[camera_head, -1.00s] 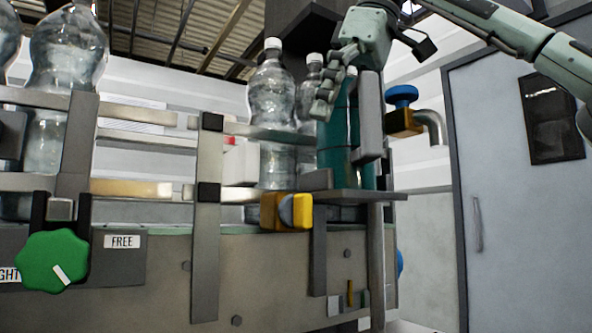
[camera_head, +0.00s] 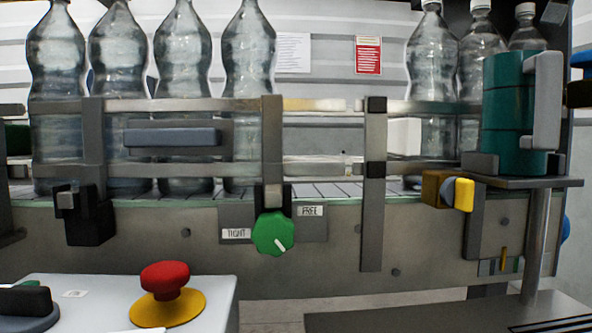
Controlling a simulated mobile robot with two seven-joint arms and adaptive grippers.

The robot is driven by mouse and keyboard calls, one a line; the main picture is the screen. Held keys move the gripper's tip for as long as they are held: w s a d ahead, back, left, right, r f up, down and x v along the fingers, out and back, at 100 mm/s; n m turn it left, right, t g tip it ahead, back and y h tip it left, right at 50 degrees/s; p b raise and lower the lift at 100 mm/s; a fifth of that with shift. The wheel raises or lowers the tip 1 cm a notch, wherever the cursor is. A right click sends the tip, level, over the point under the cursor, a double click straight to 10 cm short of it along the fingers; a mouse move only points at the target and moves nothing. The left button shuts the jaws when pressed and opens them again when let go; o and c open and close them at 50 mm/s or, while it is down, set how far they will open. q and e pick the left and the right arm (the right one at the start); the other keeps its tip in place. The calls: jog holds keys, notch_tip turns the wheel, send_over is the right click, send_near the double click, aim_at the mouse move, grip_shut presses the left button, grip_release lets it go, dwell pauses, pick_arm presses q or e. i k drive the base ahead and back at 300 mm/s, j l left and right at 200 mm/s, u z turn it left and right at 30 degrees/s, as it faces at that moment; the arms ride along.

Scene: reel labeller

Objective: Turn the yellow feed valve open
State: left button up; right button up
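A yellow part (camera_head: 463,194) sticks out from a brown block (camera_head: 435,188) on the front of the conveyor at the right, below the lower rail. I cannot tell for sure whether it is the feed valve or how it is set. A blue handle (camera_head: 582,60) above a brown-gold body (camera_head: 579,94) is cut off by the right edge. Neither of my grippers is in view.
Several clear bottles (camera_head: 248,95) stand behind the rails. A teal cylinder stack (camera_head: 503,105) stands on a grey shelf (camera_head: 540,183). A green knob (camera_head: 273,233) sits between TIGHT and FREE labels. A red button (camera_head: 165,280) is on a white panel at lower left.

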aim_at(457, 192)
jog(key=k, duration=1.85)
